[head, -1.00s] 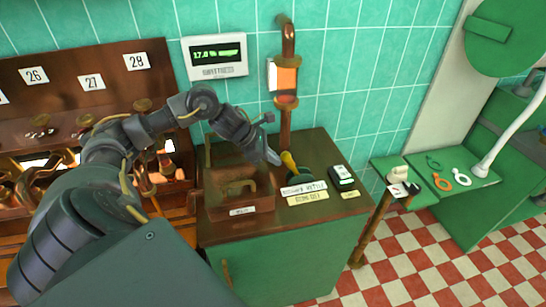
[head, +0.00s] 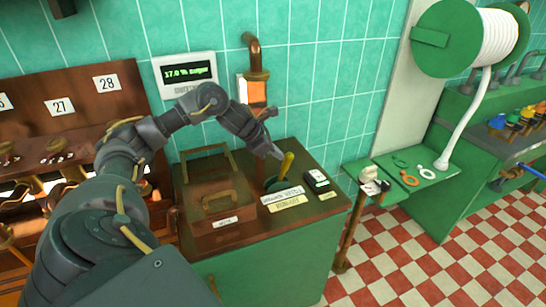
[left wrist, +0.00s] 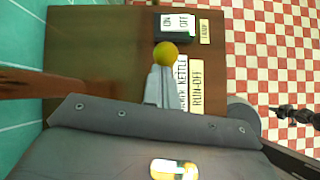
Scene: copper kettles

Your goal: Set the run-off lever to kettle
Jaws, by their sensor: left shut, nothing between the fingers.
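The run-off lever (head: 286,165) has a yellow handle and stands on a dark green base on the brown cabinet top. In the head view it leans to the right. Its round yellow end shows in the left wrist view (left wrist: 166,53). My left gripper (head: 277,154) is shut and empty, with its tips right beside the handle's left side. In the left wrist view the fingertips (left wrist: 160,72) are at the knob, touching or nearly so. A plate ending in KETTLE (head: 282,195) and a RUN-OFF plate (head: 287,202) lie in front of the lever. My right gripper is out of view.
A green side shelf (head: 428,178) is farther right.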

